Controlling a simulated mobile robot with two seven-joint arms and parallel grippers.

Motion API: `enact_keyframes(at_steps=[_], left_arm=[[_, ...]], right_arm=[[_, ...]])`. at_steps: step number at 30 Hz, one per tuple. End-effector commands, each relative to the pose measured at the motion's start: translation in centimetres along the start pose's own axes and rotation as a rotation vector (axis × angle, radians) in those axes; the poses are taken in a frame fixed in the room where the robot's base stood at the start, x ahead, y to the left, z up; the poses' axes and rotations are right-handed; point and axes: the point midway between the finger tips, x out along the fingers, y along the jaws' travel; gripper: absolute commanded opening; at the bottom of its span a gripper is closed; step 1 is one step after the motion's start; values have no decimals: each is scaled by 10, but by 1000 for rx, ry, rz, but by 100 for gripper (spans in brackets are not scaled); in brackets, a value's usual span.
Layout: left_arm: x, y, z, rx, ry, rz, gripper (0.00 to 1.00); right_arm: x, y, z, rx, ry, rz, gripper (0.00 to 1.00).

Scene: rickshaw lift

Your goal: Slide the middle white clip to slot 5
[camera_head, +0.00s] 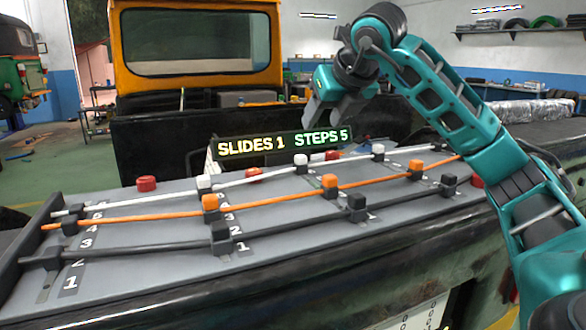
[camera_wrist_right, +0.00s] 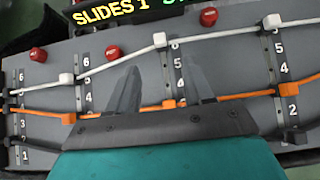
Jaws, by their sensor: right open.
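The middle white clip (camera_head: 301,160) sits on the white cable (camera_head: 250,178) at the back of the grey board. In the right wrist view the same clip (camera_wrist_right: 160,40) is at the top of its numbered column, beside the 6, with the 5 (camera_wrist_right: 178,64) just below. My right gripper (camera_head: 325,105) is open and empty, in the air above the back of the board. In the wrist view its two fingers (camera_wrist_right: 163,72) point toward the clip from below and are apart from it. My left gripper is not in view.
Other white clips sit left (camera_head: 204,182) and right (camera_head: 378,149) on the same cable. Orange clips (camera_head: 330,181) and black clips (camera_head: 221,232) stand nearer the front. Red buttons (camera_head: 147,183) line the back. A sign (camera_head: 285,145) reads "SLIDES 1 STEPS 5".

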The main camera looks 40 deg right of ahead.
Motion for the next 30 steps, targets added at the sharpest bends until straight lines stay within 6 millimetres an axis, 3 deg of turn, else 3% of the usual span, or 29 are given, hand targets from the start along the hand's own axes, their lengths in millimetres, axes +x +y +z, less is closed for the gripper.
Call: enact_keyframes(at_steps=[8, 21, 30], left_arm=[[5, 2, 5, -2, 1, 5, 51], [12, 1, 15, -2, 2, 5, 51], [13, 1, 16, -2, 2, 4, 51]], right_arm=[[21, 0, -6, -2, 2, 1, 51], [107, 1, -6, -1, 3, 3, 51], [133, 1, -6, -3, 0, 3, 51]])
